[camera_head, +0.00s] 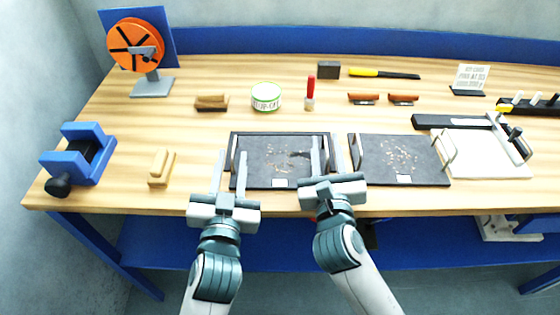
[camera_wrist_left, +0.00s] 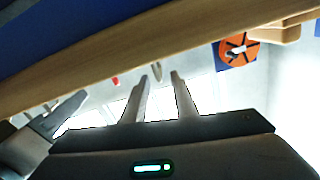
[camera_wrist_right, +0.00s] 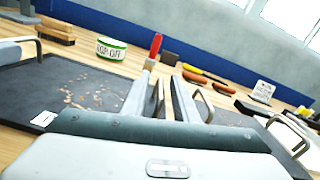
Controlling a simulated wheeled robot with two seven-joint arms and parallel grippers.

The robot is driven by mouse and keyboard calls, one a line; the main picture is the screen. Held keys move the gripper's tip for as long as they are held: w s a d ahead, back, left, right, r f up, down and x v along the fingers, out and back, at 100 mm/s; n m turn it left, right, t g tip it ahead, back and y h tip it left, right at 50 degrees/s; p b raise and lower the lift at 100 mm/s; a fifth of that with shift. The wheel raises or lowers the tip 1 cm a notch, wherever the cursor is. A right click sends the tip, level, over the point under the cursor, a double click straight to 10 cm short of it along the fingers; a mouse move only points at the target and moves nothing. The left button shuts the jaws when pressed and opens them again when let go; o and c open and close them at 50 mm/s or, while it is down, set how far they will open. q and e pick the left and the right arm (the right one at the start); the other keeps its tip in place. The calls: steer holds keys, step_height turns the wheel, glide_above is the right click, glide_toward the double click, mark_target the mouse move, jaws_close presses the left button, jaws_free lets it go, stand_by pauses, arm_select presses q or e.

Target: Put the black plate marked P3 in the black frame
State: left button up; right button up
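Two black plates with scattered light crumbs and wire handles lie on the bench: a left one (camera_head: 262,172) and a right one (camera_head: 376,172). Each has a small white tag at its front edge; the marking is too small to read. A thin dark rim (camera_head: 280,133) shows along the left plate's back; I cannot tell whether it is the black frame. My left gripper (camera_head: 231,154) is open at the left plate's left side. My right gripper (camera_head: 325,140) is open over its right side, and that side's handle is mostly hidden. The plate also shows in the right wrist view (camera_wrist_right: 75,88).
A white plate (camera_head: 487,160) with wire handles and a black bar (camera_head: 440,121) lie at the right. A round tin (camera_head: 266,98), red-handled tool (camera_head: 310,90) and wooden brush (camera_head: 211,102) stand behind.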

arm_select(q)
steer(key=shift+s, duration=3.55)
arm_select(e)
steer(key=shift+s, duration=0.15)
steer(key=s, duration=1.1)
steer(key=shift+s, duration=0.4)
